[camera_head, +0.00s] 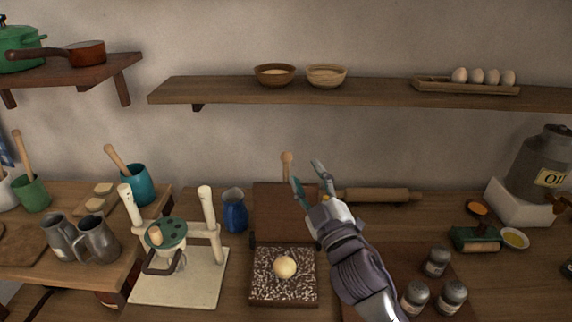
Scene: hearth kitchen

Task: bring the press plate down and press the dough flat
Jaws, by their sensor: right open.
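The press base (261,295) is a dark wooden block with a speckled top, at the lower middle of the head view. A round, pale dough ball (285,267) sits on its top and is not flattened. The brown press plate (270,212) stands raised behind the base, with a pale wooden handle (287,166) sticking up from its upper edge. My right gripper (308,178) is open and empty, its fingers pointing up just right of the handle. It covers part of the plate's right side. My left gripper is not in view.
A rolling pin (376,196) lies behind my right arm. A cream hand press stand (212,225) and a blue jug (235,211) stand to the left. Several shakers (437,262) stand at the lower right. A shelf (380,96) with bowls runs along the wall above.

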